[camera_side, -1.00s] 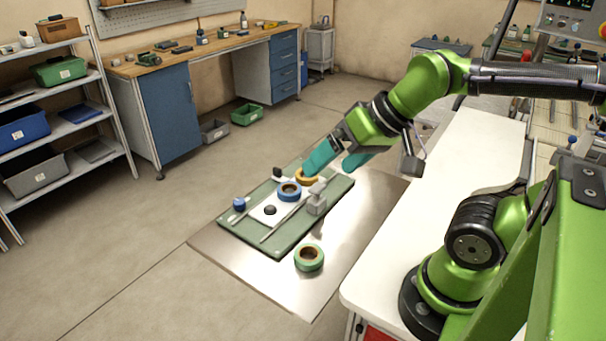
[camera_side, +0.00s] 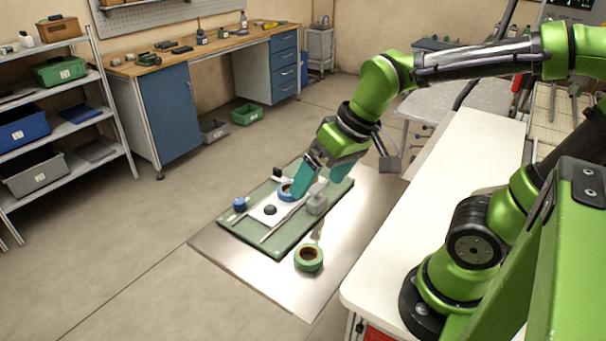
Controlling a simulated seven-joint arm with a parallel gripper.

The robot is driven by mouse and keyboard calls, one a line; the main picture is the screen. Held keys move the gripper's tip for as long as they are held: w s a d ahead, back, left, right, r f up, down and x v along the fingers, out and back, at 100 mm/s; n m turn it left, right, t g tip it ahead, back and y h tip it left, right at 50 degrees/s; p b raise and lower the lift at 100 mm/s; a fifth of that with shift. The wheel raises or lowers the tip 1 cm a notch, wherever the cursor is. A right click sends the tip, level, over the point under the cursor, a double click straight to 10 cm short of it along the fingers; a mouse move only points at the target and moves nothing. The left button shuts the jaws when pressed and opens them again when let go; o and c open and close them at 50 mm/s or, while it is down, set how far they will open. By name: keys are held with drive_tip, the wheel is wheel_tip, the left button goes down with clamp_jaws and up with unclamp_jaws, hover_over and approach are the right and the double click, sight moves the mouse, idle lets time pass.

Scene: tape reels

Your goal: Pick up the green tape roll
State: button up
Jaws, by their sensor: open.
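The green tape roll (camera_side: 308,258) lies flat on the bare metal plate, just off the near corner of the green tray. My gripper (camera_side: 317,184) has teal fingers, spread apart and pointing down. It is over the far part of the tray, up and behind the green roll, and not touching it. A blue tape roll (camera_side: 284,191) on the tray is partly covered by my left finger. The orange roll is hidden behind my gripper.
The green tray (camera_side: 259,246) holds rails, a grey block (camera_side: 316,204), a black knob (camera_side: 270,210) and a blue knob (camera_side: 239,204). The metal plate (camera_side: 290,290) is clear around the green roll. A white table (camera_side: 440,190) stands at the right.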

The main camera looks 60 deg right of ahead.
wheel_tip(320, 180, down, 4)
drive_tip(key=w+n+g+h, duration=0.1)
drive_tip(key=w+n+g, duration=0.25)
drive_tip(key=n, duration=0.45)
approach(309, 250)
drive_tip(key=a, duration=0.1)
drive_tip(key=a+f+g, duration=0.1)
drive_tip(key=shift+s+a+f+h, duration=0.15)
drive_tip(key=shift+a+f+h, duration=0.15)
drive_tip(key=shift+h, duration=0.1)
drive_tip(key=shift+d+f, duration=0.15)
drive_tip(key=shift+f, duration=2.9)
